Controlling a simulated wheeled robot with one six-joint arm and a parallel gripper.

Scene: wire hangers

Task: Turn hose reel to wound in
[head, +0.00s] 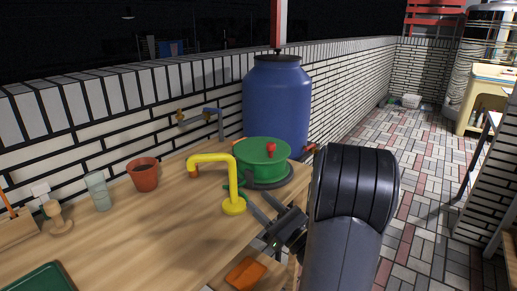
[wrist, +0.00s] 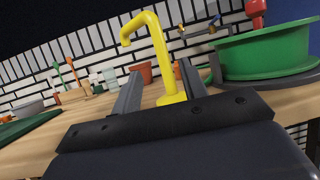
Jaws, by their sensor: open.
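The hose reel (head: 262,158) is a green drum on a dark round base (head: 275,182), standing on the wooden table in front of the blue barrel. A red knob (head: 271,149) stands up from its top. In the wrist view the reel (wrist: 265,52) is at the upper right, with the red knob (wrist: 256,12) at the top edge. My gripper (head: 262,215) is open and empty at the table's near edge, in front of the reel and apart from it. In the wrist view its two fingers (wrist: 160,90) stand on either side of the yellow tap's base, with the tap beyond them.
A yellow tap (head: 234,204) stands close left of the reel. A terracotta pot (head: 143,175), a glass (head: 98,190) and a green tray (head: 42,282) are farther left. The blue barrel (head: 275,100) and brick wall (head: 130,120) are behind. An orange block (head: 245,272) lies near the front.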

